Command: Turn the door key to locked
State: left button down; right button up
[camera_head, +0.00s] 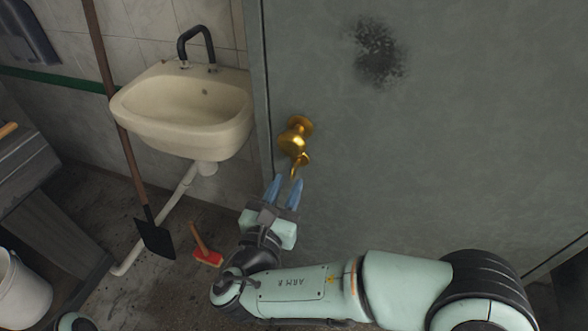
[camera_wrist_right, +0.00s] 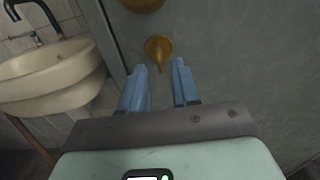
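A brass key (camera_head: 300,162) sits in the grey-green door (camera_head: 430,130), just below a round brass knob (camera_head: 295,137). In the right wrist view the key (camera_wrist_right: 159,54) hangs from its round brass plate, with the bottom of the knob (camera_wrist_right: 142,4) above it. My right gripper (camera_head: 286,181) is just below the key, its two blue fingers pointing up at the door. In the right wrist view the fingers (camera_wrist_right: 159,75) are apart, with the key showing beyond the gap between them. Nothing is held. My left gripper is not in view.
A cream sink (camera_head: 185,112) with a dark tap stands left of the door. A long-handled shovel (camera_head: 153,235) leans by it. A small red-headed brush (camera_head: 207,257) lies on the floor. A white bucket (camera_head: 22,290) is at the lower left. The door right of the knob is clear.

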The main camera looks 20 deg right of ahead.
aim_at(295, 169)
jog(key=x, duration=0.5)
jog(key=shift+w+d, duration=0.15)
jog(key=shift+w, duration=0.1)
grip_shut()
